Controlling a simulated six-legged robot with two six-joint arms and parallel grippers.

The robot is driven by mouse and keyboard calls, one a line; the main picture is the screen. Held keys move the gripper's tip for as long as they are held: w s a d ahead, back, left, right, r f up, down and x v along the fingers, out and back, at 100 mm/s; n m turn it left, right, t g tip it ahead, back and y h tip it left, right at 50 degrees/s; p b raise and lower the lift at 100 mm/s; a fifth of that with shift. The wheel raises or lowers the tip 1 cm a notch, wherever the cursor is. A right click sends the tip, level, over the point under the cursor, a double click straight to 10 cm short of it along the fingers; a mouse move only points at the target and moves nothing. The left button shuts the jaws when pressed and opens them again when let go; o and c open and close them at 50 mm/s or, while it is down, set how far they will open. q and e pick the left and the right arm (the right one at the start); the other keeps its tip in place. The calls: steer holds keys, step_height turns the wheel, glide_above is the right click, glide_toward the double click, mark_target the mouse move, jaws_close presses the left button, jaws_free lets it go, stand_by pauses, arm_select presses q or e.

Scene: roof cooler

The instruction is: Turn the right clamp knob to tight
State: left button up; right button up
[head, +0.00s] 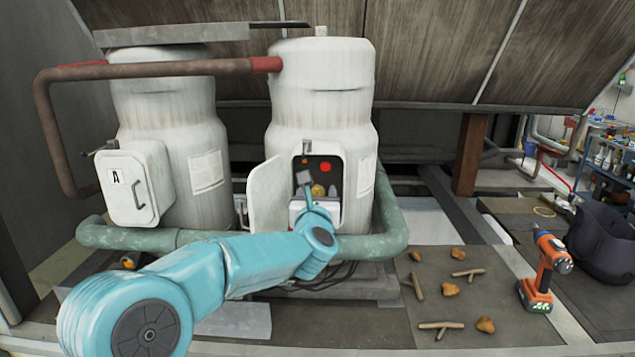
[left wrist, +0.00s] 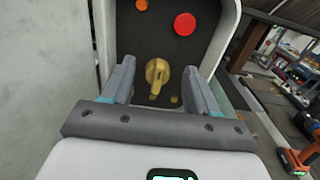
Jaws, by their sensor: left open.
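A brass-coloured knob (head: 318,190) sits inside the open box on the front of the right white tank. In the left wrist view, the knob (left wrist: 157,72) has a raised grip bar standing nearly upright, tilted slightly. My left gripper (head: 304,182) reaches into the box opening. Its two grey fingers are open, one on each side of the knob, with gaps visible between them and the knob. I cannot tell how far the fingertips are from the panel. No tight mark is readable. My right gripper is not in view.
A red button (left wrist: 185,24) and an orange one (left wrist: 141,5) are above the knob. The box door (head: 266,195) stands open at left. A green pipe (head: 392,225) runs below.

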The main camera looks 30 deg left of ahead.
arm_select(q)
steer(key=shift+x, duration=1)
steer(key=shift+c, duration=0.9)
steer(key=c, duration=0.8)
steer(key=shift+c, duration=0.2)
